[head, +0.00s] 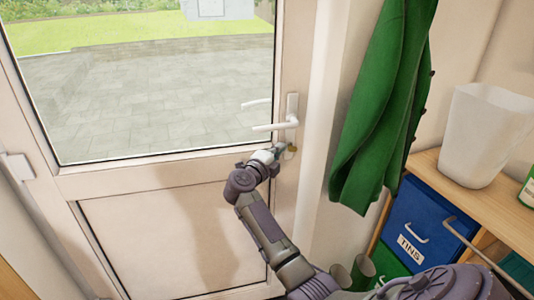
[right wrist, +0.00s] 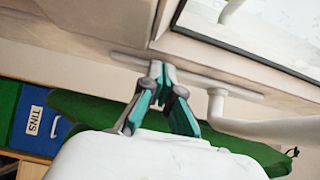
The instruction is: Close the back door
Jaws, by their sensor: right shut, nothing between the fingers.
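The back door (head: 160,185) is cream with a large glass pane and a solid lower panel. It stands in or very near its frame; I cannot tell whether it is fully shut. Its white lever handle (head: 275,127) is on the right side, and it also shows in the right wrist view (right wrist: 250,128). My right gripper (head: 281,151) is just below the handle, close to the door's right edge. In the right wrist view its teal-padded fingertips (right wrist: 160,68) are together and empty, beside the handle plate (right wrist: 195,82). I cannot tell whether they touch the door. My left gripper is out of view.
A green coat (head: 380,110) hangs right of the door. A wooden shelf unit (head: 440,190) at right holds a white bin (head: 483,135) on top and a blue box labelled TINS (head: 420,225). Paving and grass show through the glass.

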